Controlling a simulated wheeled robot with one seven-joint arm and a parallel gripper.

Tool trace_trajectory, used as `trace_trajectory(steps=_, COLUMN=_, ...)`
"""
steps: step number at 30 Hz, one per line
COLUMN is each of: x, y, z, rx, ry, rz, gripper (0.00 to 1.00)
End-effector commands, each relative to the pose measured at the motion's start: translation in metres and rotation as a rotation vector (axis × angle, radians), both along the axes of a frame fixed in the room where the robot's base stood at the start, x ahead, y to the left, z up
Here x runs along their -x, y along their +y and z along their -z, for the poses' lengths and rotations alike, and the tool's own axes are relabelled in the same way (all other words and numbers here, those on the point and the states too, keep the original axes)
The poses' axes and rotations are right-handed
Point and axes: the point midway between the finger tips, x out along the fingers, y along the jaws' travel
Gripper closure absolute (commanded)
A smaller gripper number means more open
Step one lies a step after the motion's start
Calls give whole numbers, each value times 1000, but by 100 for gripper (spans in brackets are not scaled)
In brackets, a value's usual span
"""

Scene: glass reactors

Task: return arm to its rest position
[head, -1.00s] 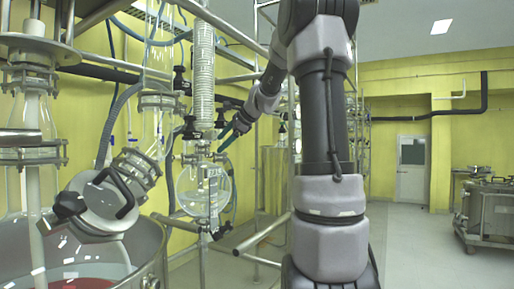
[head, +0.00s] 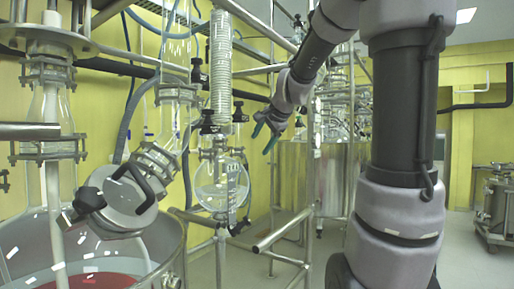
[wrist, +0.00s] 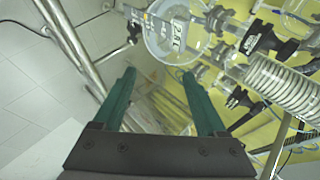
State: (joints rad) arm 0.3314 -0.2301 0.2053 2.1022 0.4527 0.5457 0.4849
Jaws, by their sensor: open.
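My gripper (head: 264,137) is at the middle of the head view, at the end of my raised arm, to the right of the coiled glass condenser (head: 221,70) and the round receiving flask (head: 214,186). In the wrist view its two green fingers (wrist: 158,82) are spread apart with nothing between them. The round flask (wrist: 172,38) with a printed label shows past the fingertips there, and the coil (wrist: 285,88) lies at the right. From these views I cannot tell the exact gap to the glassware, but no contact shows.
A large steel vessel (head: 165,249) with red contents and a lidded glass port (head: 117,199) stand at the left. Steel frame rails (head: 283,230) run below my gripper. A steel tank (head: 325,178) stands behind. Open floor (head: 462,262) lies at the right.

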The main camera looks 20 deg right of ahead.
Motion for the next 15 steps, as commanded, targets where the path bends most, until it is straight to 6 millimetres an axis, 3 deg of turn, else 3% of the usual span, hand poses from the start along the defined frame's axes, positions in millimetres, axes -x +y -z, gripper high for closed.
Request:
trace_trajectory(steps=4, x=2, y=1, z=0, rx=5, ry=0, rz=-5, gripper=26)
trace_trajectory(steps=7, x=22, y=9, z=1, rx=49, ry=9, rz=-52, gripper=26)
trace_trajectory(steps=11, x=81, y=27, z=10, rx=178, ry=37, rz=-191, gripper=26)
trace_trajectory(steps=15, x=156, y=37, z=32, rx=334, ry=75, rz=-375, gripper=26)
